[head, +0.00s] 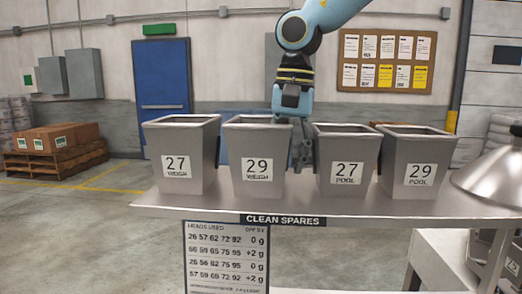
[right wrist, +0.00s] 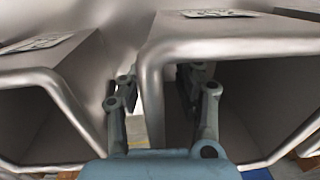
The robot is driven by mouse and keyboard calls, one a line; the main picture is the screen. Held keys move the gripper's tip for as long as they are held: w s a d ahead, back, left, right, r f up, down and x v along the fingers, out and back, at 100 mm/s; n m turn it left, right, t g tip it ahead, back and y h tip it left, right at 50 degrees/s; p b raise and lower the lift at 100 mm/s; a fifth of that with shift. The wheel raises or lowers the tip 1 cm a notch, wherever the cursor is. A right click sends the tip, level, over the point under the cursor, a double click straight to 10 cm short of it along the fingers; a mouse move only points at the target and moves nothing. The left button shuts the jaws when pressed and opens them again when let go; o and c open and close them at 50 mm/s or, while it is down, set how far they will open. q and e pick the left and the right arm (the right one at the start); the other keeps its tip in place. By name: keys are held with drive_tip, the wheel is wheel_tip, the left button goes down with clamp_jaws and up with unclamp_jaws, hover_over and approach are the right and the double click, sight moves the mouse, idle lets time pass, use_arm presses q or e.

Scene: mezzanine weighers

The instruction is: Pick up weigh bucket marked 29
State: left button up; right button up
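The weigh bucket marked 29 (head: 237,150) is a grey metal bucket with an open top, upright on the shelf, second from the left in the head view. My right gripper (head: 298,140) points down at its right rim. One finger shows in the gap beside the 27 pool bucket (head: 339,149); the other is hidden by the 29 weigh bucket. In the right wrist view the open fingers (right wrist: 158,95) straddle the rim of a bucket (right wrist: 236,46), apparently the 29 weigh one, one finger inside and one outside. Gaps show beside the wall. My left gripper is not in view.
The 27 weigh bucket (head: 183,150) stands at the left and the 29 pool bucket (head: 411,150) at the right of the shelf (head: 370,207). The gaps between buckets are narrow. A metal cone (head: 493,178) lies at the far right.

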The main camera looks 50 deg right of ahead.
drive_tip(key=shift+f+b, duration=0.2)
drive_tip(key=shift+b, duration=0.15)
clamp_jaws()
idle(0.6)
